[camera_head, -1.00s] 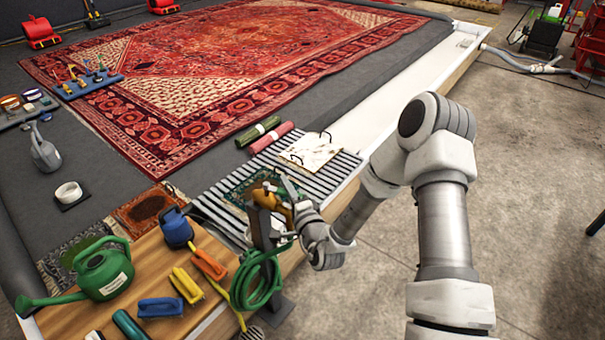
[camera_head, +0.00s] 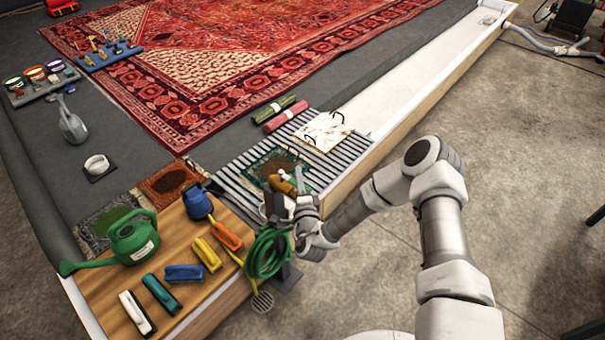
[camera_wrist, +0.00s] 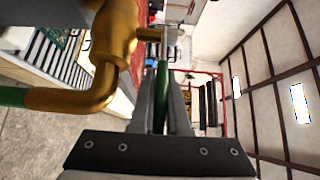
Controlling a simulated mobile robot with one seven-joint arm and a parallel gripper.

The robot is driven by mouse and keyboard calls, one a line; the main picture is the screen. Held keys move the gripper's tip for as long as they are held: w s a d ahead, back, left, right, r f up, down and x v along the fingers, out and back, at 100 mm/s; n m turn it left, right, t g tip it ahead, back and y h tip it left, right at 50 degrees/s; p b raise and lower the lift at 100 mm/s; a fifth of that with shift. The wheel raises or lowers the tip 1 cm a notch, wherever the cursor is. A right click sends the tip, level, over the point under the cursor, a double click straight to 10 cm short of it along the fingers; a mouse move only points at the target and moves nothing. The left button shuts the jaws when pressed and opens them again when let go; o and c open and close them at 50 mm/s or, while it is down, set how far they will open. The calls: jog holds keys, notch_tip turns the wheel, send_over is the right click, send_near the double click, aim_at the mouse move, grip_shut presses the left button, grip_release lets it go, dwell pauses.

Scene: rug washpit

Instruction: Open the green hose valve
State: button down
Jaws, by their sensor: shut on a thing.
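The hose valve has a brass body (camera_wrist: 113,40), large at the upper left of the wrist view, with a green lever (camera_wrist: 162,90). My gripper (camera_wrist: 166,105) is shut on the green lever, one finger on each side of it. In the head view the brass valve (camera_head: 284,186) sits on top of a dark post above a coiled green hose (camera_head: 266,254). My gripper (camera_head: 303,204) is at its right side there, and the lever is mostly hidden by the fingers.
A wooden bench at left bears a green watering can (camera_head: 133,240), a blue jug (camera_head: 198,203) and several brushes. A slatted grate (camera_head: 240,190) lies behind the valve, beside a white trough (camera_head: 420,75). Concrete floor (camera_head: 540,180) is open on the right.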

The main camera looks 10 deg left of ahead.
dwell(0.3)
jog(key=c, duration=0.9)
grip_release()
jog(key=shift+s+d, duration=0.1)
jog(key=shift+s, duration=0.05)
